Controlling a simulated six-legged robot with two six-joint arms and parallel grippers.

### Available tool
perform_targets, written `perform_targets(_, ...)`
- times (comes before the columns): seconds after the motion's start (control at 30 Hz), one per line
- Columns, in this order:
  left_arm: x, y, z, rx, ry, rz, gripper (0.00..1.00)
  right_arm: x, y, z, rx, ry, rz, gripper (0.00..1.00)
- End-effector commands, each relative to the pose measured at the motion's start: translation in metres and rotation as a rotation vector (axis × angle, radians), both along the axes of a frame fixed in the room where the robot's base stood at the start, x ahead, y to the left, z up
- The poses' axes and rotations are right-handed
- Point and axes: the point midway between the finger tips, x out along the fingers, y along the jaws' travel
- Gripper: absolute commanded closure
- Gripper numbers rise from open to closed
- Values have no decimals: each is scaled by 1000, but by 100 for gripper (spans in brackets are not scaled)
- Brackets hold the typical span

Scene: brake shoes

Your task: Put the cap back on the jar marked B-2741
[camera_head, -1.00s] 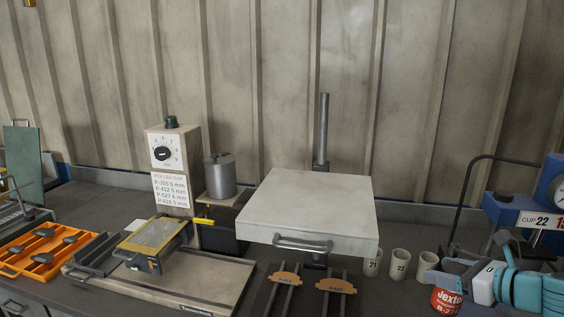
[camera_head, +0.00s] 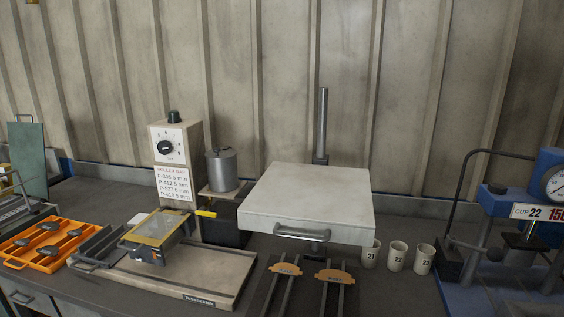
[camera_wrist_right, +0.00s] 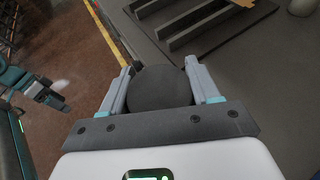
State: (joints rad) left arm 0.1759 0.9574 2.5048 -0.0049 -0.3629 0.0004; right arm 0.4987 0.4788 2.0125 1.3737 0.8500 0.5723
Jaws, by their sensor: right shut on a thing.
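My right gripper (camera_wrist_right: 160,85) shows in the right wrist view, its two fingers on either side of a dark round cap-like thing (camera_wrist_right: 160,90). It is shut on this thing, near the bench's front edge. Whether a jar hangs beneath it is hidden. No jar and no gripper show in the head view now, so I cannot read the mark B-2741. A teal and grey part (camera_wrist_right: 38,90), apparently of my left arm, shows at the left of the right wrist view. Its jaws are unclear.
A dark rack (camera_wrist_right: 190,28) lies on the bench beyond my right gripper. In the head view, numbered white cups (camera_head: 397,256) stand beside a pale-topped stand (camera_head: 310,195). A blue press (camera_head: 510,195) is at right, an orange tray (camera_head: 45,245) at left.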

Motion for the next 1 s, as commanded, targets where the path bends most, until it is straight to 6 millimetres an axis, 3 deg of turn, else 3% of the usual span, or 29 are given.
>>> perform_targets(0.1,0,0,0,0,0,0,0,-30,26,-27,13,-1,52,94)
perform_targets(0.3,0,0,0,0,0,0,0,-57,48,-45,14,-16,93,94)
perform_targets(0.87,0,0,0,0,0,0,0,-59,49,-47,10,-21,99,94)
perform_targets(1.0,0,0,0,0,0,0,0,-58,59,-48,13,-21,138,94)
